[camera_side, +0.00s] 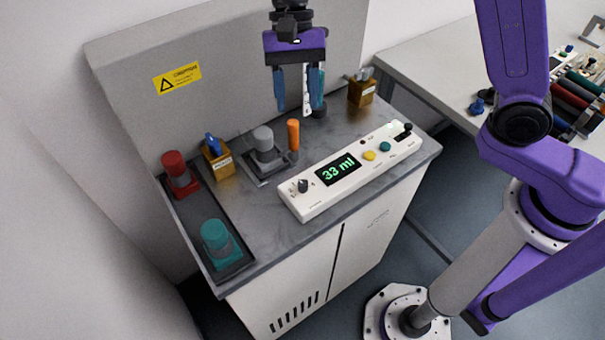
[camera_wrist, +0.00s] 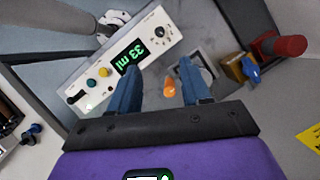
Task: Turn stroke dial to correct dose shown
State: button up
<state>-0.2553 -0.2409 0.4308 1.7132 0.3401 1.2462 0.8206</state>
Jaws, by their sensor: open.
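A white control panel (camera_side: 330,196) lies on the grey bench top, with a green-lit display (camera_side: 337,169) reading 33 ml; I cannot tell whether there is a decimal point. A small black dial (camera_side: 303,186) sits at the panel's left end. In the wrist view the panel (camera_wrist: 85,68) shows upper left, with the display (camera_wrist: 131,56) and the dial (camera_wrist: 159,33) beyond my fingertips. My gripper (camera_side: 298,104), with blue fingers, is open above the back of the bench, apart from the dial. It also shows in the wrist view (camera_wrist: 160,66), with nothing held.
An orange cylinder (camera_side: 293,135) and a grey capped holder (camera_side: 264,144) stand behind the panel. Red (camera_side: 177,172) and teal (camera_side: 215,237) capped pieces sit in a dark tray on the left. Two yellow-brown boxes (camera_side: 217,159) (camera_side: 361,92) stand farther back.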

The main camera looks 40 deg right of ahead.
aim_at(303, 183)
jog(key=x, duration=1.6)
jog(key=shift+s+a+f, duration=0.1)
jog(key=shift+s+f, duration=0.1)
jog(key=shift+f, duration=0.05)
grip_shut()
